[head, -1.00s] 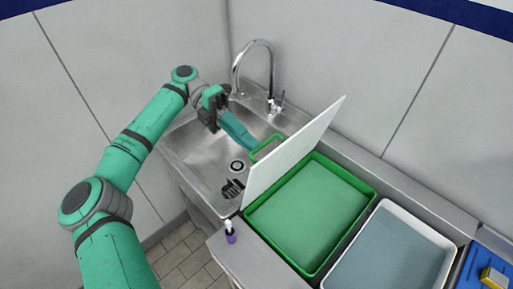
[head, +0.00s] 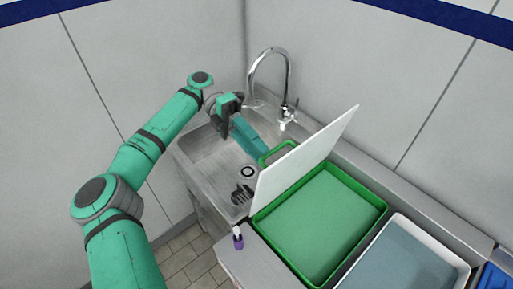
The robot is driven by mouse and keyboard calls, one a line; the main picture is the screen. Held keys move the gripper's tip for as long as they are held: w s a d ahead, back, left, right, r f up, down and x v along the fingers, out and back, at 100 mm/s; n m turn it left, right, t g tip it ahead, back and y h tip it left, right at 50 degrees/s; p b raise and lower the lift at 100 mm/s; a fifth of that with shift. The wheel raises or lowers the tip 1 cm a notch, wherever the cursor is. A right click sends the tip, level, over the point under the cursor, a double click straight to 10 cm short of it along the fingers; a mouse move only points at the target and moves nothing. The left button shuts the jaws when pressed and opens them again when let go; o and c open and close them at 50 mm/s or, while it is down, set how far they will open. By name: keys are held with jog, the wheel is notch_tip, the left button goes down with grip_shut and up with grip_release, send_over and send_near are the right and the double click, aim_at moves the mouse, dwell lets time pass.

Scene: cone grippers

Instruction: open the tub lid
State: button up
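The green tub (head: 376,208) stands on the counter, and its inside shows pale green. Its white lid (head: 304,158) stands steeply raised along the tub's left side, clear of the opening. A green handle (head: 278,150) shows beyond the lid's left face, partly hidden by it. My gripper (head: 262,150) is over the sink on the far side of the lid, with its teal fingers pointing at the handle. The fingertips are at or very near the handle; I cannot tell whether they touch or grip it.
A steel sink (head: 205,150) with a tall tap (head: 290,75) lies left of the tub. A white tray (head: 455,262) stands right of the tub, with a blue thing (head: 495,277) beyond it. A small purple-and-white bottle (head: 238,238) stands at the counter's front edge.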

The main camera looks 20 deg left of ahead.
jog(key=s+d+r, duration=0.2)
jog(key=s+r, duration=0.4)
jog(key=s+d+r, duration=0.2)
jog(key=s+r, duration=0.5)
jog(key=shift+d, duration=0.4)
